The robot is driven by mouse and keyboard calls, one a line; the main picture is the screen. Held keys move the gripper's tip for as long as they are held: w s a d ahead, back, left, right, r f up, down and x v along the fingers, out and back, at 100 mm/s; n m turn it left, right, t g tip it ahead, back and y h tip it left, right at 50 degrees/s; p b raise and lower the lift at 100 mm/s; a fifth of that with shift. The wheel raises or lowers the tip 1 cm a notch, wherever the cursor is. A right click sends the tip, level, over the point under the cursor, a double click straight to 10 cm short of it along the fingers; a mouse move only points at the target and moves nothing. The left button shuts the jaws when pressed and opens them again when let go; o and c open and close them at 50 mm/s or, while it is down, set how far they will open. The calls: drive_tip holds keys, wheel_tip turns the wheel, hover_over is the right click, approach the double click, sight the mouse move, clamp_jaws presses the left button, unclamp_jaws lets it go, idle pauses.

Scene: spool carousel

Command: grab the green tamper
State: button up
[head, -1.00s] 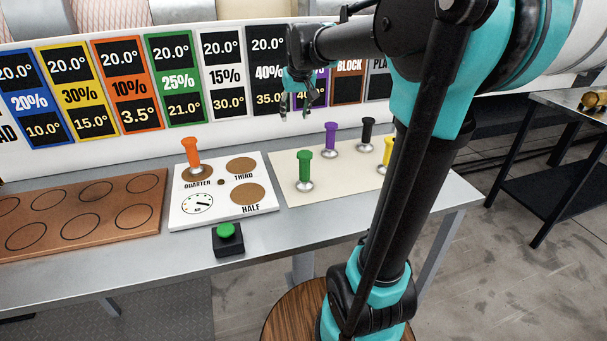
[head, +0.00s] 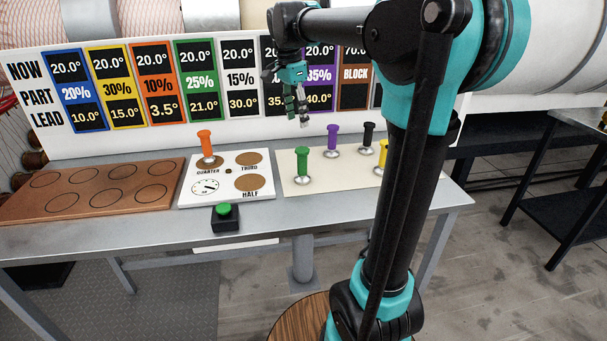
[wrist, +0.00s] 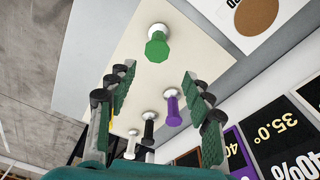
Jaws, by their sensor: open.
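The green tamper (head: 303,164) stands upright on the cream mat (head: 290,189), near the mat's left side. In the wrist view the green tamper (wrist: 157,46) is seen from above, beyond the fingertips. My gripper (head: 298,118) is open and empty, above the mat and above the green tamper, apart from it. In the wrist view its two fingers (wrist: 158,88) are spread wide with nothing between the tips. A purple tamper (head: 332,138) and a black tamper (head: 367,136) stand behind to the right, and a yellow tamper (head: 383,155) stands partly hidden by my arm.
An orange tamper (head: 205,145) stands on the white dial board (head: 214,200) left of the mat. A green push button (head: 224,213) sits at the table's front edge. A brown board with circles (head: 98,188) lies at left. A sign panel (head: 225,52) rises behind the table.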

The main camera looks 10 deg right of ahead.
sight(301, 149)
drive_tip(key=f, duration=0.3)
drive_tip(key=d+f, duration=0.1)
drive_tip(key=f, duration=0.7)
drive_tip(key=shift+w+d+f, duration=0.15)
drive_tip(key=shift+w, duration=0.1)
drive_tip(key=shift+s+d+f, duration=0.1)
drive_tip(key=shift+d+f, duration=0.1)
drive_tip(key=shift+f, duration=1.2)
drive_tip(key=shift+s+d+f, duration=0.1)
drive_tip(key=shift+d+f, duration=0.1)
drive_tip(key=shift+f, duration=1.15)
drive_tip(key=shift+c, duration=0.4)
clamp_jaws()
